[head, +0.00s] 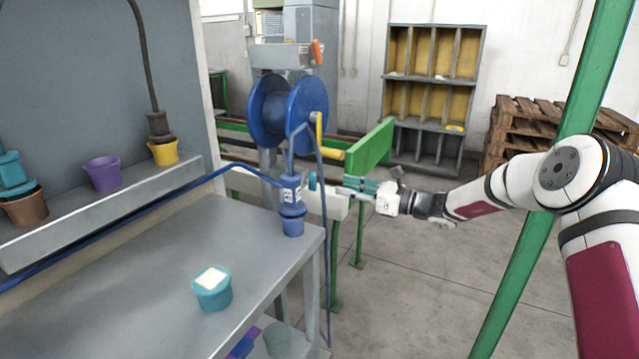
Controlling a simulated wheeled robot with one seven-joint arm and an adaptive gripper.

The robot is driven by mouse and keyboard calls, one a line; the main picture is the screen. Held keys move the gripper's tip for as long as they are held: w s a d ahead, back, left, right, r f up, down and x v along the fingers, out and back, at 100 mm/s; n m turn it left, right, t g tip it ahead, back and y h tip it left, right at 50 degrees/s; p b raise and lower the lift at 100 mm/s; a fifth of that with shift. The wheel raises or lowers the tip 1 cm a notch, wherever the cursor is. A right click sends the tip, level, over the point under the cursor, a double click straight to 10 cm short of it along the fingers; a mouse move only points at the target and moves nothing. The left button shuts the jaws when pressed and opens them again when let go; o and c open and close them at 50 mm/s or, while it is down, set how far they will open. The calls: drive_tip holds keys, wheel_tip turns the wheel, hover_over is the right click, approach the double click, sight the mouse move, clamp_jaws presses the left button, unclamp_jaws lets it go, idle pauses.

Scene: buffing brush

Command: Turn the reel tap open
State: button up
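The blue hose reel (268,112) stands behind the bench's far right corner, with a yellow crank handle (330,152) on its right side. A blue fitting with a white label (290,195) stands at that bench corner, with blue hose running to it. A small teal lever (312,181) sits at the fitting's right side; it looks like the tap handle. My gripper (340,191) reaches in from the right, its fingertips pointing left, close to the lever. Contact cannot be made out. The fingers are too small to tell whether they are open or shut.
The grey bench (130,285) fills the lower left and holds a teal cup (212,290). A shelf bears a purple cup (103,173) and a yellow one (163,152). A green post (540,190) stands beside my arm. Floor is clear at centre right.

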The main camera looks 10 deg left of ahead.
sight(316, 181)
drive_tip(key=b+x, duration=0.1)
drive_tip(key=x, duration=0.8)
drive_tip(key=shift+a+f, duration=0.1)
drive_tip(key=shift+a, duration=0.05)
clamp_jaws()
